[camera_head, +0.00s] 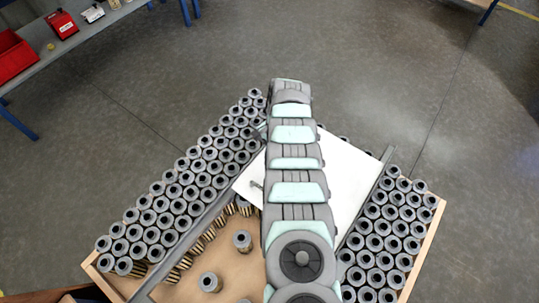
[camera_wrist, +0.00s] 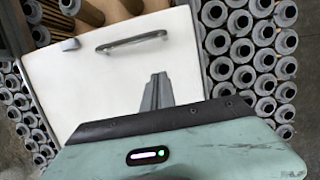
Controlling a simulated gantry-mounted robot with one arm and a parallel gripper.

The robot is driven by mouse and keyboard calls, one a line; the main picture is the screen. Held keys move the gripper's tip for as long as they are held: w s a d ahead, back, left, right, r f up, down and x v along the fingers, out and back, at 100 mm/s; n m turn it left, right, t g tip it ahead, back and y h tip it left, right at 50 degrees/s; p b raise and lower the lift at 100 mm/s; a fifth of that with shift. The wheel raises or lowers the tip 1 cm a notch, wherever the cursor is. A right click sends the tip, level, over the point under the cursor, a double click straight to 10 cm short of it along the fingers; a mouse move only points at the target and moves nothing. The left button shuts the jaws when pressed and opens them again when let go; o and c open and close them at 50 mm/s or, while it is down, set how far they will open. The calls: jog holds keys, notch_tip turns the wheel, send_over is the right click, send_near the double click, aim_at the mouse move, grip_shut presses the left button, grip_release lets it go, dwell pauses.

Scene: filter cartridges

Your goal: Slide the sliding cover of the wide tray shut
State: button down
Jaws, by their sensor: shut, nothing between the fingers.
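The white sliding cover (camera_head: 346,165) lies between two grey rails across the wide tray (camera_head: 428,235), over its far middle part. My arm hides the middle of the cover in the head view. The cover also fills much of the wrist view (camera_wrist: 110,85), with a grey bar handle (camera_wrist: 130,40) near its upper edge there. My gripper (camera_wrist: 158,78) is shut and empty over the white cover, apart from the handle in the picture. I cannot tell whether its tips touch the cover. My arm hides the gripper in the head view.
Rows of grey filter cartridges (camera_head: 173,190) stand on both sides of the cover. The near middle of the tray is uncovered, with a few upright cartridges (camera_head: 243,241) on its brown floor. A bench with a red bin (camera_head: 15,56) stands far left. Open floor surrounds the tray's far side.

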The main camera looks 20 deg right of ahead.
aim_at(261, 184)
jog(key=b+x, duration=0.1)
jog(key=x, duration=0.3)
jog(key=shift+f, duration=0.25)
jog(key=shift+a+f, duration=0.15)
jog(key=shift+f, duration=0.05)
jog(key=s+a+r+p, duration=0.1)
jog(key=p, duration=0.2)
jog(key=shift+p, duration=0.3)
jog(key=shift+a+p, duration=0.3)
jog(key=shift+p, duration=0.15)
jog(key=shift+s+a+f+p, duration=0.25)
jog(key=shift+s+a+p, duration=0.1)
jog(key=shift+s+a, duration=0.1)
jog(key=shift+a, duration=0.15)
jog(key=shift+w+a+r, duration=0.1)
jog(key=shift+a+r, duration=0.05)
jog(key=shift+a+p, duration=0.1)
jog(key=shift+p, duration=0.35)
